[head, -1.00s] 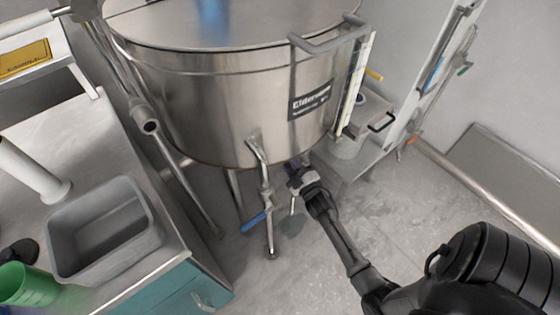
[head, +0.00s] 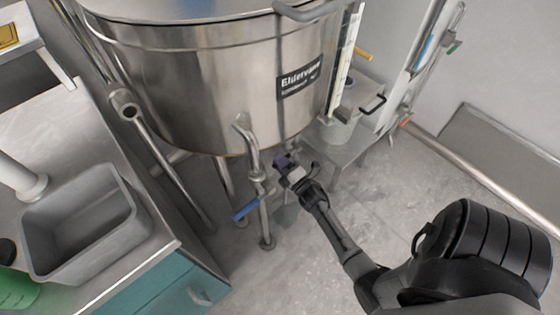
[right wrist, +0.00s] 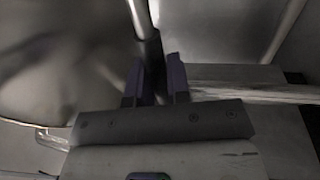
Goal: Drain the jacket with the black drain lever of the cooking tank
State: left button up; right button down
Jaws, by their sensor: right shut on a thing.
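The steel cooking tank (head: 205,85) stands on legs at the top middle of the head view. A pipe valve with a blue lever (head: 246,208) hangs below its front. My right gripper (head: 281,160) is at the tank's lower edge, just right of that pipe. In the right wrist view its two dark fingers (right wrist: 155,85) are shut on a dark bar (right wrist: 152,55), which looks like the black drain lever and lines up with a metal rod above. In the head view the lever is hidden by the gripper. My left gripper is not in view.
A counter with a grey bin (head: 82,225) stands at the left. A small steel stand with a pot (head: 340,128) is right of the tank, near my right arm. Open floor (head: 300,260) lies below the tank.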

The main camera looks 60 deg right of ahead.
jog(key=shift+f, duration=0.15)
dwell(0.3)
jog(key=c, duration=1.1)
grip_release()
jog(key=p+v, duration=0.4)
jog(key=v, duration=1)
jog(key=shift+w, duration=0.1)
